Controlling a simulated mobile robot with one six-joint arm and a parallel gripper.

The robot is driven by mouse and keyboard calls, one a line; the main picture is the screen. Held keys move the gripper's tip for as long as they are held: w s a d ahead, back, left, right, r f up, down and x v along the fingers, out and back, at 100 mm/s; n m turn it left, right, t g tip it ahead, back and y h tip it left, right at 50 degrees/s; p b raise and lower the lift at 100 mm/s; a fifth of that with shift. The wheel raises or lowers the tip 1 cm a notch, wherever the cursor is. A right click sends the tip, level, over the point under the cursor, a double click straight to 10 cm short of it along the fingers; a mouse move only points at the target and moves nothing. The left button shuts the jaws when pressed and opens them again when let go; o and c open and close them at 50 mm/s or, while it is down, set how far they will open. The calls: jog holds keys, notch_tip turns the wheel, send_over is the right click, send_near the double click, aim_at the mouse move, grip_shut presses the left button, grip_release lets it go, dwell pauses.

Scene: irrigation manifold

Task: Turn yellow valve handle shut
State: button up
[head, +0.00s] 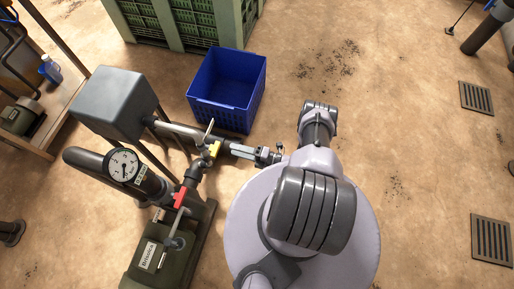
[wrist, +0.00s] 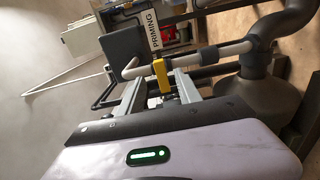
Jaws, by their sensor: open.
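The yellow valve handle (head: 214,149) sits on the pipework between the grey box and the pump in the head view. In the wrist view the yellow handle (wrist: 160,76) stands upright in front of a white pipe. My gripper (head: 236,151) reaches in from the right, with its fingers pointing at the handle. In the wrist view my gripper (wrist: 157,88) is open, one finger on each side of the handle's line. The handle appears at or just beyond the fingertips; I cannot tell whether they touch. Nothing is held.
A red handle (head: 180,198) is on the nearer pipe, close to a gauge (head: 124,166) and green pump (head: 150,254). A grey box (head: 114,103) and blue crate (head: 227,88) stand behind. A PRIMING label (wrist: 154,38) is above the handle. Floor at right is mostly clear.

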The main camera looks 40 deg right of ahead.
jog(key=v, duration=0.9)
